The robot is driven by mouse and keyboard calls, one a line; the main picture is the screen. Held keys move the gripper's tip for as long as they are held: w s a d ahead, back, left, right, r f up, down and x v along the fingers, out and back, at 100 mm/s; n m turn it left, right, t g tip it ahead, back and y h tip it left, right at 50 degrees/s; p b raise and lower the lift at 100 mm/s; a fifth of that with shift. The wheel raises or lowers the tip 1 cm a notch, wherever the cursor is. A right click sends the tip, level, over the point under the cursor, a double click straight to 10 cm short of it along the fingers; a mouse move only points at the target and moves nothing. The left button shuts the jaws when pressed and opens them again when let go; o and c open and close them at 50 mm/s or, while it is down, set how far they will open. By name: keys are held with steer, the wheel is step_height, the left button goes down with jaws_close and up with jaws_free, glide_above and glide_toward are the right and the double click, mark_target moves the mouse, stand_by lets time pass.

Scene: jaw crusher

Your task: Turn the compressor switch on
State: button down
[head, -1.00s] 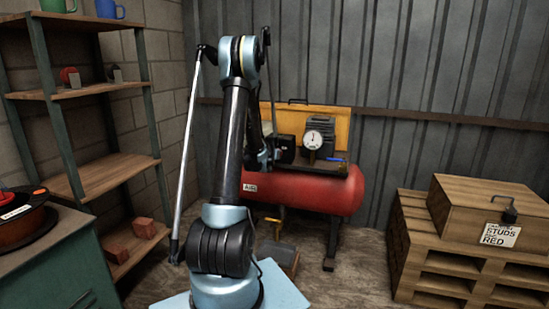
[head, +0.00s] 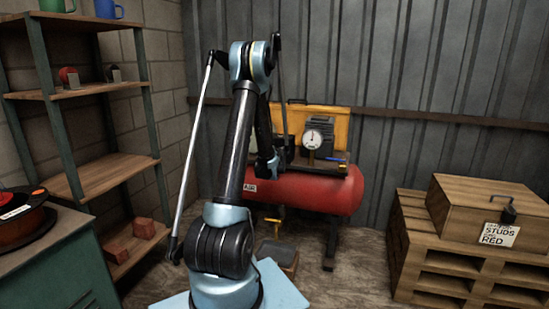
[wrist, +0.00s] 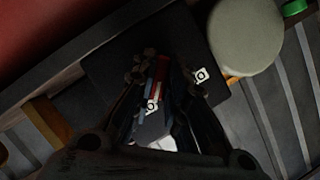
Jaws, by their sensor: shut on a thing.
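The red compressor (head: 310,192) stands against the back wall in the head view, with a black box on its top deck. In the wrist view, that dark box (wrist: 105,70) lies under my fingers and carries small white labels. A narrow piece with red and bluish-grey parts, seemingly the compressor switch (wrist: 162,72), shows between the fingers. My gripper (wrist: 163,84) is shut on this piece, its two dark fingers on either side of it. Which way the switch is set cannot be told. In the head view, my arm hides the gripper and the switch.
A round gauge (head: 313,138) stands on the compressor deck, right of my arm. An open yellow-orange panel (head: 340,122) is behind it. A wooden crate (head: 490,212) on a pallet stands at the right. Wooden shelves (head: 95,176) stand at the left.

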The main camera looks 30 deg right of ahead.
stand_by(0.6)
steer(key=c, duration=1.6)
jaws_free()
steer(key=shift+f, duration=0.1)
steer(key=v, duration=1.2)
steer(key=shift+a, duration=0.1)
